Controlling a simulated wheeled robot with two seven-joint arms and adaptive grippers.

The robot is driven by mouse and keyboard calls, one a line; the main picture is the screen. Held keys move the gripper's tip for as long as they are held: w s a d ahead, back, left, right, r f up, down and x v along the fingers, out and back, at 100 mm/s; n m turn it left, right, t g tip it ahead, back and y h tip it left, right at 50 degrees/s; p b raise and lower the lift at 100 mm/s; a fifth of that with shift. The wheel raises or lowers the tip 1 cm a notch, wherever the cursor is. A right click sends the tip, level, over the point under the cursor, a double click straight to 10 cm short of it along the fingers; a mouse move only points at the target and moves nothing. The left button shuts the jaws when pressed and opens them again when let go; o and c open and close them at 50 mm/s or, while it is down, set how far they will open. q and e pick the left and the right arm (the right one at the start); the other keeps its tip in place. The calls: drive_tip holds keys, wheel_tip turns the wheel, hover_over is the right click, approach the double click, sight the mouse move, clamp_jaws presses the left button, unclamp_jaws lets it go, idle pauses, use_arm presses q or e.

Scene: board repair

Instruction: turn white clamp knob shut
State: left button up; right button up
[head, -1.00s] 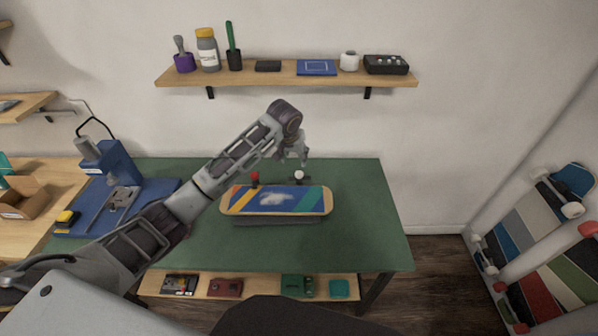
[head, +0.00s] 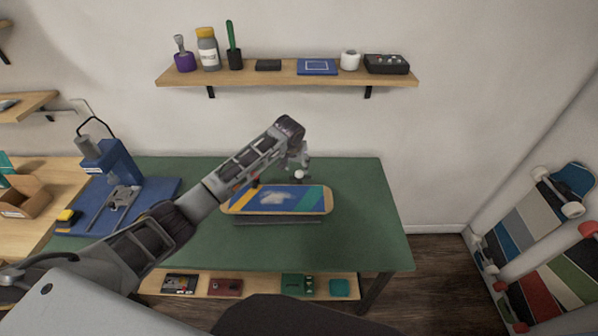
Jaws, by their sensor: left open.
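The white clamp knob (head: 299,174) is a small pale ball at the back edge of the skateboard deck (head: 276,199). The deck is blue, yellow, orange and green and lies on a dark support on the green table. My left gripper (head: 299,168) points down right at the white knob, with its fingers around or just behind it; I cannot tell if they touch. It is open. My right gripper is not in view.
The green table (head: 365,220) is clear to the right of the deck. A blue press (head: 116,165) stands on its left. A wall shelf (head: 285,78) with jars and small boxes hangs behind. Parts lie on a low shelf (head: 262,289) in front.

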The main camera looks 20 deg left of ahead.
sight(299, 172)
use_arm(q)
drive_tip(key=x, duration=0.4)
drive_tip(key=shift+f, duration=0.1)
drive_tip(key=shift+x, duration=1.3)
drive_tip(key=c, duration=1)
